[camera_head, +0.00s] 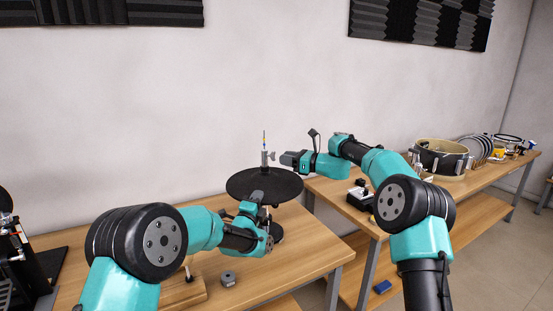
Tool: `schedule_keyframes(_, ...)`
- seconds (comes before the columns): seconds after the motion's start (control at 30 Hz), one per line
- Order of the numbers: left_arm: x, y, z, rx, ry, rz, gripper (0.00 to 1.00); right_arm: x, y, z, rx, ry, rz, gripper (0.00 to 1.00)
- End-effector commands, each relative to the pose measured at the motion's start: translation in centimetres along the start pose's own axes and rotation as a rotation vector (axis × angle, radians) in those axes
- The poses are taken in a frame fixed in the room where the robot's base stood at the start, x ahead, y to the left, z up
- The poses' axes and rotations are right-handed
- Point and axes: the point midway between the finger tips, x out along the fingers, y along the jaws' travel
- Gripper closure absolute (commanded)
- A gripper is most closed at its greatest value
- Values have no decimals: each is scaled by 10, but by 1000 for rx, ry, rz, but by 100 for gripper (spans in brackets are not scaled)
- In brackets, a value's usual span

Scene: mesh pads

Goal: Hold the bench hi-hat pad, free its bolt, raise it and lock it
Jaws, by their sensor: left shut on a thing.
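The black round hi-hat pad (237,187) is mounted level on a stand on the wooden bench. A thin rod with a grey metal clutch (264,158) rises above its middle. A small bolt (272,155) seems to stick out on the clutch's right side. My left gripper (259,194) comes from below and is shut on the near edge of the pad; its fingertips are partly hidden by its own body. My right gripper (283,158) is above the pad, pointing left, with its tips close to the bolt. Contact and finger gap are too small to tell.
A grey knob-like part (228,279) lies on the near bench (300,262). A second bench on the right carries a snare drum (440,157), cymbals and a small black box (360,196). Dark equipment stands at the far left. The bench right of the pad is clear.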

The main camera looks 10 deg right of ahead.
Motion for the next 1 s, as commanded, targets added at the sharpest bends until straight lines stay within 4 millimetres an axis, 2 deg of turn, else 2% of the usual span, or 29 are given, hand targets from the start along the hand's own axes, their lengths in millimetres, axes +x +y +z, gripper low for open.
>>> schedule_keyframes(0.1, 0, -1, 0, 0, 0, -1, 100, 16, 1, -1, -7, 0, 3, 72)
schedule_keyframes(0.3, 0, -1, 0, 0, 0, -1, 100, 33, 0, 0, -7, -1, 2, 72)
schedule_keyframes(0.73, 0, -1, 0, 0, 0, -1, 100, 39, 0, 0, -9, -1, 1, 72)
schedule_keyframes(1.0, 0, -1, 0, 0, 0, -2, 100, 39, 0, 0, -10, -1, 1, 97)
